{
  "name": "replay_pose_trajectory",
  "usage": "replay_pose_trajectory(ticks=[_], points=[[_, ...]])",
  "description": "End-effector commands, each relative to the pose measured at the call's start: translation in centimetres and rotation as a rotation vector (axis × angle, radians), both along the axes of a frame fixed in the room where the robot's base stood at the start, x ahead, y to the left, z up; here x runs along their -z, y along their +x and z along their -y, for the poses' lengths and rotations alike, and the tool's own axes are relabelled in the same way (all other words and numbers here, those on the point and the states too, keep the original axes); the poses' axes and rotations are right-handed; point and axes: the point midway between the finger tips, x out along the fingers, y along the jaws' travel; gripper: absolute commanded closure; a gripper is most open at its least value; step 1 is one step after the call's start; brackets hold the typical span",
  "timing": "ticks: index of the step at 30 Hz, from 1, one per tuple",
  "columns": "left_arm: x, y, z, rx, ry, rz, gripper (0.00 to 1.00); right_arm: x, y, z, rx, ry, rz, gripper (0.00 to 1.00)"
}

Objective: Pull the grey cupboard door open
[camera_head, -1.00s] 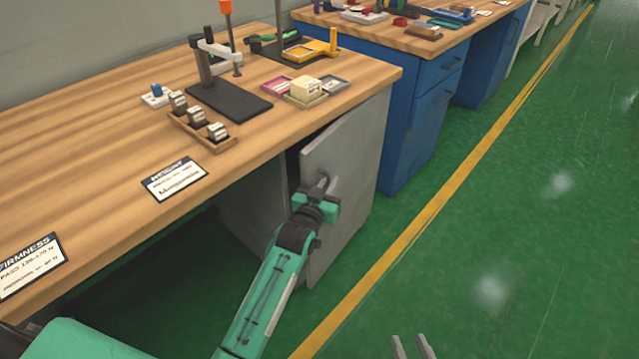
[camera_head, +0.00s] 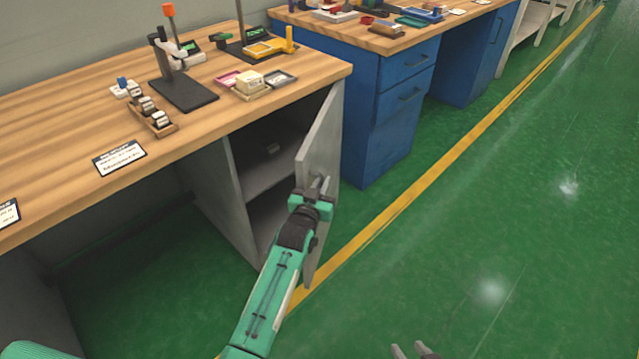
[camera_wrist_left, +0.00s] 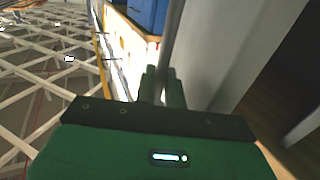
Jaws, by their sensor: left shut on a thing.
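The grey cupboard door (camera_head: 322,140) stands well open under the wooden workbench, swung out toward me. It also shows in the left wrist view (camera_wrist_left: 210,50). My left gripper (camera_head: 319,186) is shut on the door's handle, a thin upright bar that shows between its fingers (camera_wrist_left: 162,85) in the left wrist view.
The wooden bench top (camera_head: 60,130) carries a black stand (camera_head: 185,93), small trays (camera_head: 250,84) and a label card (camera_head: 119,157). A blue drawer cabinet (camera_head: 365,120) stands just beyond the door. Green floor (camera_head: 480,220) with a yellow line (camera_head: 430,190) lies clear to the right.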

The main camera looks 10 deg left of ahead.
Motion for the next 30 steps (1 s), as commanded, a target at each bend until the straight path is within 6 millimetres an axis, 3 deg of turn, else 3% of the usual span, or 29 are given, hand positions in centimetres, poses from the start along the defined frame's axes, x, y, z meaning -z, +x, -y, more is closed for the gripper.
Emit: replay_pose_trajectory(ticks=[15,16,18,30], points=[[-0.12,0.11,0.03,0.001,0.000,0.003,1.00,0.02,-0.07,0.22,0.001,-0.008,-0.013,0.64],[-0.13,0.11,0.02,0.001,0.000,0.003,0.85,0.02,-0.06,0.23,0.001,-0.008,-0.013,0.64],[-0.13,0.11,0.02,0.001,0.000,0.003,0.72,0.02,-0.06,0.23,0.001,-0.008,-0.013,0.64],[-0.06,-0.48,-0.07,0.001,0.000,0.001,0.72,-0.04,-0.12,0.28,0.001,-0.012,-0.019,0.64]])
